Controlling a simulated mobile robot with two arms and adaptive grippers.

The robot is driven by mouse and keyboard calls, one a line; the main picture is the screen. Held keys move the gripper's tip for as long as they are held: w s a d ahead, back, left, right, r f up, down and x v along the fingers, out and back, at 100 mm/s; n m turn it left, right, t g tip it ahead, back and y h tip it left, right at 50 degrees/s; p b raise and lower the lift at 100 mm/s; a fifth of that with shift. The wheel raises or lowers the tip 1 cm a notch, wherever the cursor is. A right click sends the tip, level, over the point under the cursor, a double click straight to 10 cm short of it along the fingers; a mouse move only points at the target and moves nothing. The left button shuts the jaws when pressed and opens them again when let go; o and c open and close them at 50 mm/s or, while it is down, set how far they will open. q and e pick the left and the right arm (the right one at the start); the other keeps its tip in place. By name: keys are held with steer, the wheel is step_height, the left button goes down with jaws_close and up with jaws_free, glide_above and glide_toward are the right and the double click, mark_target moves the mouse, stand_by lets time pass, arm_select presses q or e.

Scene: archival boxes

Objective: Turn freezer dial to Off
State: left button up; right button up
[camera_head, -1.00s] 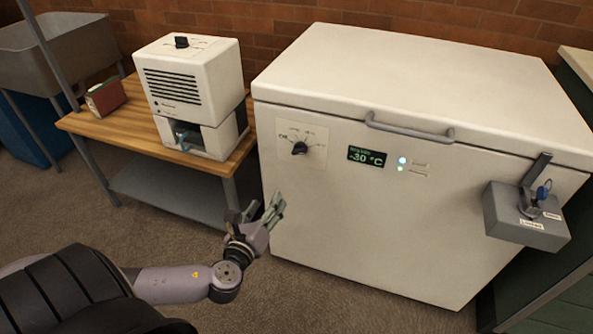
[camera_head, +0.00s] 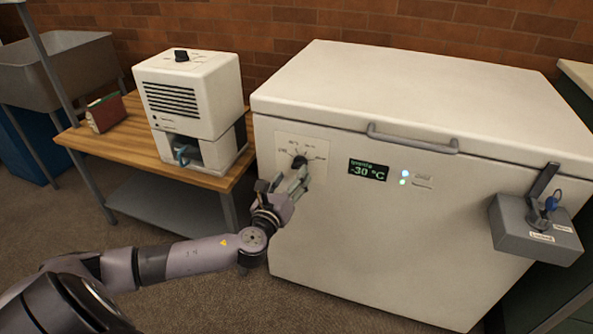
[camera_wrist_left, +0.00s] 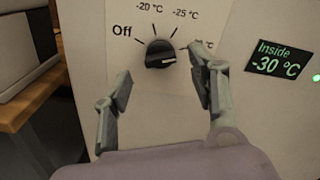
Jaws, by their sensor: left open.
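The white chest freezer (camera_head: 340,230) stands at the centre right with its lid shut. Its black dial (camera_head: 299,162) is on the front at upper left, partly behind my left gripper (camera_head: 287,180). In the left wrist view the dial (camera_wrist_left: 160,54) shows whole, with marks Off, -20 °C, -25 °C and a partly hidden one at right. Its pale pointer line aims right, away from Off. My left gripper is open, its fingers (camera_wrist_left: 160,92) just below the dial on either side, apparently not touching it. The display (camera_head: 368,170) reads -30 °C. My right gripper is not in view.
A wooden table (camera_head: 140,137) at left carries a white appliance (camera_head: 190,95) with a knob on top and a red box (camera_head: 105,112). A grey lock box (camera_head: 535,228) with a blue key juts from the freezer's right front.

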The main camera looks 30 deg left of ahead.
mark_target(297, 167)
arm_select(q)
steer(key=shift+x, duration=2.3)
steer(key=c, duration=1.2)
steer(key=shift+o, duration=0.2)
steer(key=shift+b, duration=0.3)
